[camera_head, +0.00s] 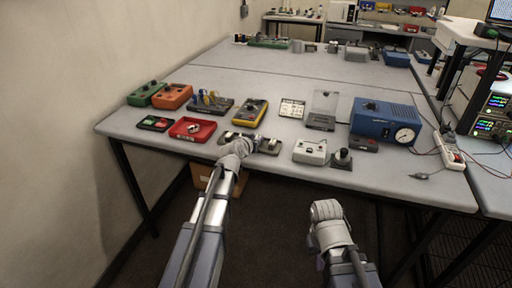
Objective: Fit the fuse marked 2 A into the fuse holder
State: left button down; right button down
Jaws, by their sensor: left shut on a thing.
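My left gripper (252,144) is over the front edge of the table, at a low grey device (270,147) that it partly covers. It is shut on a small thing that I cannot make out. The 2 A marking is too small to read anywhere, and I cannot single out a fuse. I cannot tell for sure whether the grey device is the fuse holder. My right gripper (326,209) is in front of the table, apart from everything on it; its fingers are not clear.
A red tray (181,135) and a black tray with red and green parts (155,124) are at left. A yellow meter (250,113), a white box (310,152), a dark knobbed stand (342,160) and a blue gauge unit (378,120) stand nearby.

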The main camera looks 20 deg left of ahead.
pick_arm(q)
jog(key=shift+f, duration=0.45)
jog(key=shift+r, duration=0.1)
pick_arm(e)
jog(key=shift+f, duration=0.35)
pick_arm(q)
jog(key=shift+f, duration=0.3)
jog(key=c, duration=0.7)
grip_release()
jog(key=shift+r, duration=0.1)
pick_arm(e)
jog(key=shift+f, duration=0.2)
pick_arm(q)
jog(key=shift+s, duration=0.1)
